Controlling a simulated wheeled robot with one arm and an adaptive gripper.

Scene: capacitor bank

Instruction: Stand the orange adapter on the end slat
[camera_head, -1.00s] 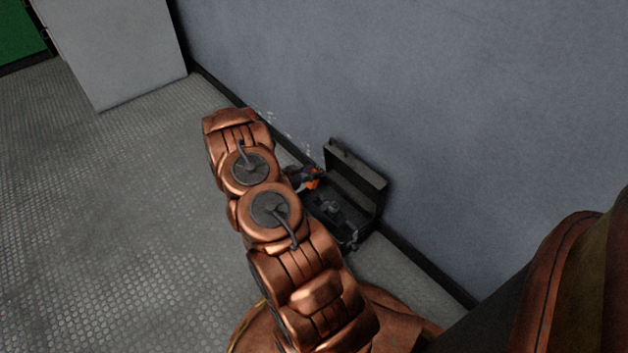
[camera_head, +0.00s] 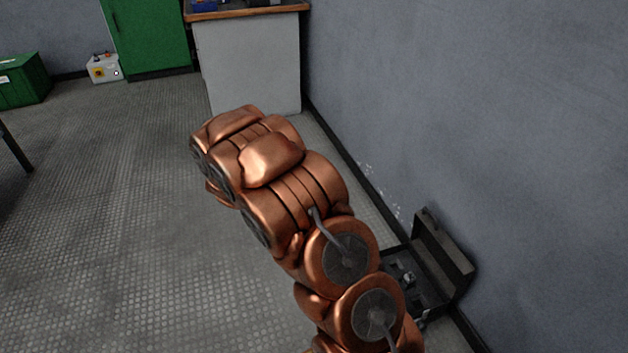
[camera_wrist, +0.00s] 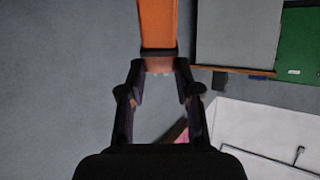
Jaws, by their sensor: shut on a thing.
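In the wrist view, my gripper (camera_wrist: 158,72) is shut on the orange adapter (camera_wrist: 158,24). The adapter has an orange body with a dark band near its lower end, and it reaches up past the top edge of the picture. In the head view, my copper-coloured arm hides my gripper and the adapter. I cannot make out the end slat in either view.
An open black case (camera_head: 440,262) lies on the floor against the right wall, with dark parts inside. A grey bench (camera_head: 248,62) with a wooden top stands at the back, beside a green cabinet (camera_head: 150,35). A green crate (camera_head: 22,82) and a small light box (camera_head: 104,68) stand back left.

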